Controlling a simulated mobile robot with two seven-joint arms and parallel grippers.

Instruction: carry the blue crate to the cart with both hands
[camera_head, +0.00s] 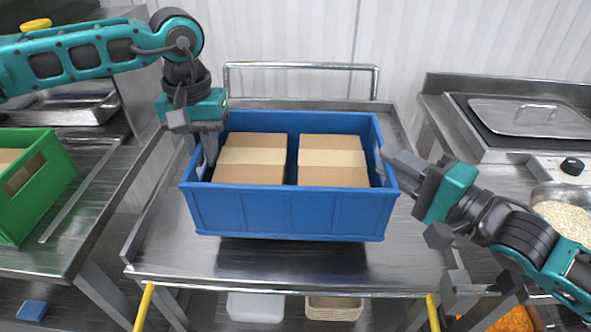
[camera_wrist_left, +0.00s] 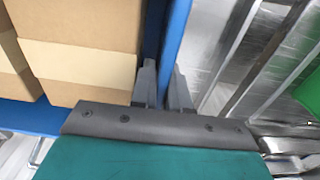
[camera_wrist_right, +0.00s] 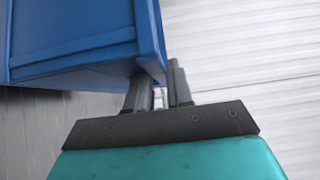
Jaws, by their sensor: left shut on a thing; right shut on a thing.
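The blue crate (camera_head: 290,212) is level over the steel top of the cart (camera_head: 290,262), with a dark shadow under its front edge. I cannot tell whether it touches the top. Two brown cardboard boxes with pale bands, a left box (camera_head: 234,174) and a right box (camera_head: 333,176), sit inside it. My left gripper (camera_head: 207,160) is shut on the crate's left wall, which runs between its fingers in the left wrist view (camera_wrist_left: 163,82). My right gripper (camera_head: 386,162) is shut on the right wall; its fingers also show in the right wrist view (camera_wrist_right: 158,88).
A green crate (camera_head: 35,185) stands on the left counter (camera_head: 95,165). At right are a lidded steel pan (camera_head: 530,118) and a bowl of grain (camera_head: 565,215). The cart's rail (camera_head: 300,66) rises behind. Bare cart top shows around the blue crate.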

